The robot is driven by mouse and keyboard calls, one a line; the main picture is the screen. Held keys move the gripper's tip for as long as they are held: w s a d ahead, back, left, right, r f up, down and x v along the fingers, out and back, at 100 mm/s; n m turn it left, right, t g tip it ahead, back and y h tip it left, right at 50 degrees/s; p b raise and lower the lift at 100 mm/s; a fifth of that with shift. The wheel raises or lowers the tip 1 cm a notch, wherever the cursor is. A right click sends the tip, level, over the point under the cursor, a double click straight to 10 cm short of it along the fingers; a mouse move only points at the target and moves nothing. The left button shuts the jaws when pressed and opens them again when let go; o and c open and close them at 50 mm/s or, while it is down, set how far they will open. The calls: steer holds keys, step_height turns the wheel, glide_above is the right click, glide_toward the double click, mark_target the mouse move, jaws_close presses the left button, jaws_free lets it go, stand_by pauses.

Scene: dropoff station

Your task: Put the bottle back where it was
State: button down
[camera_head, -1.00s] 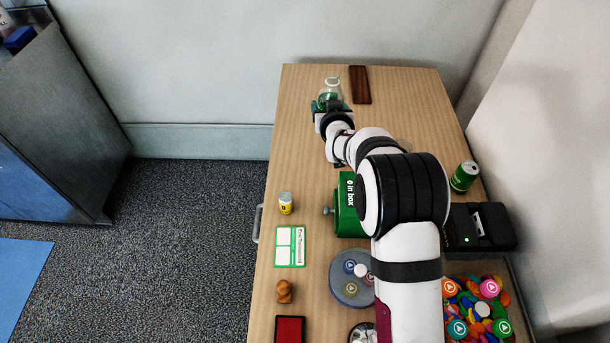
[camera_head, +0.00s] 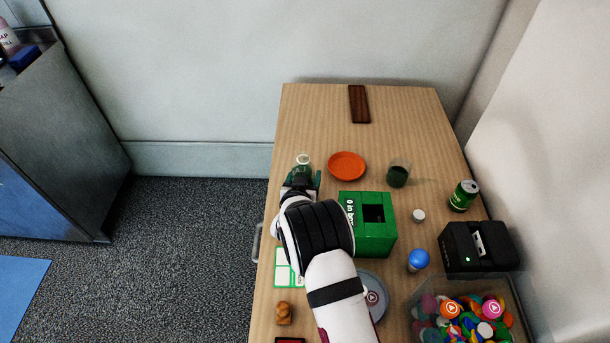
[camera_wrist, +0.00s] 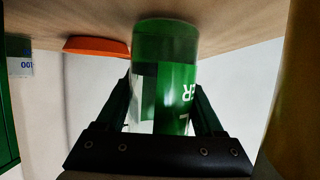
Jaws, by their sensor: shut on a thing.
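The bottle (camera_head: 303,164) is clear at the top and green lower down. It is at the left side of the table, left of an orange plate. My gripper (camera_head: 300,183) is shut on it; the fingers flank the bottle on both sides. In the wrist view the bottle (camera_wrist: 165,75) shows a green and white label between the fingers (camera_wrist: 164,100). The table surface is at the top of that view, near the bottle's base; I cannot tell whether they touch.
The orange plate (camera_head: 346,166), a glass of dark green liquid (camera_head: 398,174) and the green box (camera_head: 375,238) stand to the right. A dark brown block (camera_head: 359,104) lies at the back. A green can (camera_head: 463,196) and black device (camera_head: 478,247) stand farther right. The back left tabletop is clear.

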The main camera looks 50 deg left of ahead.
steer(key=shift+f, duration=0.1)
jaws_free()
steer(key=shift+s+d+r, duration=0.15)
steer(key=shift+s+r, duration=0.05)
steer(key=shift+r, duration=0.1)
steer(key=v, duration=1.1)
steer(key=shift+s+d, duration=0.1)
steer(key=shift+s, duration=0.05)
